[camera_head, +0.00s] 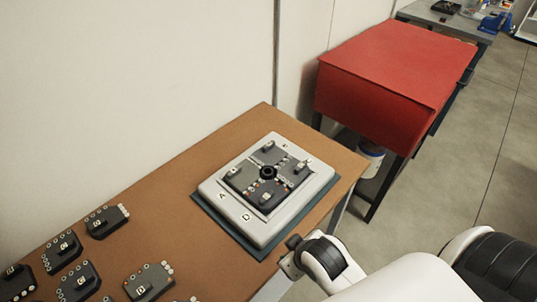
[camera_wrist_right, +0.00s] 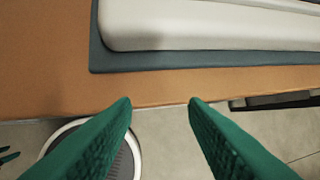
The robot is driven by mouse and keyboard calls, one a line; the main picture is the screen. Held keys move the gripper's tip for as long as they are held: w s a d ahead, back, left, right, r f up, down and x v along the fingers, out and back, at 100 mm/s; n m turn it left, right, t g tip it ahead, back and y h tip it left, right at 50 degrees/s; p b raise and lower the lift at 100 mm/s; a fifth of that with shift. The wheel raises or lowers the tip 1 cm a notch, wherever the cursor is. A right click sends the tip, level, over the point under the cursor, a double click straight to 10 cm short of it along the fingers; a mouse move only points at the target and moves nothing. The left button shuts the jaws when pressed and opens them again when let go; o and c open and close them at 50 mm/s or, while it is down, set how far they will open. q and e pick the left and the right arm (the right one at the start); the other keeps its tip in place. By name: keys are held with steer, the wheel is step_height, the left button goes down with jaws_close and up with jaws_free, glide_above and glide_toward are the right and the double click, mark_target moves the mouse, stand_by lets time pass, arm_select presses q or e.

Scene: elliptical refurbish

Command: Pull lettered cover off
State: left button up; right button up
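A light grey housing (camera_head: 244,218) lies on a dark mat (camera_head: 260,247) near the right end of the brown table. Dark lettered covers (camera_head: 267,175) sit in its top around a black round hub (camera_head: 268,172); the letters A and D show on the housing rim. Several similar dark lettered pieces, such as one (camera_head: 107,221), lie loose at the table's left. My right gripper (camera_wrist_right: 160,102) is open and empty, its green fingers beside the table's front edge, apart from the housing (camera_wrist_right: 210,28). In the head view my right arm is at the lower right. My left gripper is out of view.
The brown table (camera_head: 180,190) stands against a pale wall. A red box-like bench (camera_head: 390,75) stands beyond its right end, with a white bucket (camera_head: 370,160) below. A grey workbench with tools (camera_head: 445,20) is farther back. Bare table lies between housing and loose pieces.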

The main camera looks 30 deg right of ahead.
steer(key=w+r+n+t, duration=0.1)
steer(key=w+r+t, duration=0.1)
steer(key=w, duration=0.1)
steer(key=w+r+n+t, duration=0.1)
steer(key=w+r+t, duration=0.1)
steer(key=w+r, duration=0.1)
steer(key=w+r+n+t, duration=0.1)
steer(key=w+r+t, duration=0.1)
steer(key=w, duration=0.3)
steer(key=shift+a+r+h, duration=0.1)
steer(key=shift+r+h, duration=0.2)
steer(key=shift+r, duration=0.4)
steer(key=w+a+r+n+t+y, duration=0.35)
steer(key=w+r+n+t, duration=0.35)
steer(key=r, duration=0.6)
steer(key=s+a+r+n+g+y, duration=0.3)
steer(key=a+r+n+g+y, duration=0.2)
steer(key=a+n+y, duration=0.65)
steer(key=s+a+r+n+g+y, duration=0.2)
steer(key=a+r+n+g+y, duration=0.4)
steer(key=n, duration=1.1)
steer(key=n+g+h, duration=0.8)
steer(key=n+h, duration=0.8)
steer(key=h, duration=0.4)
glide_above(266, 197)
step_height(266, 197, down, 16)
step_height(266, 197, down, 10)
steer(key=p, duration=0.3)
steer(key=shift+f, duration=0.8)
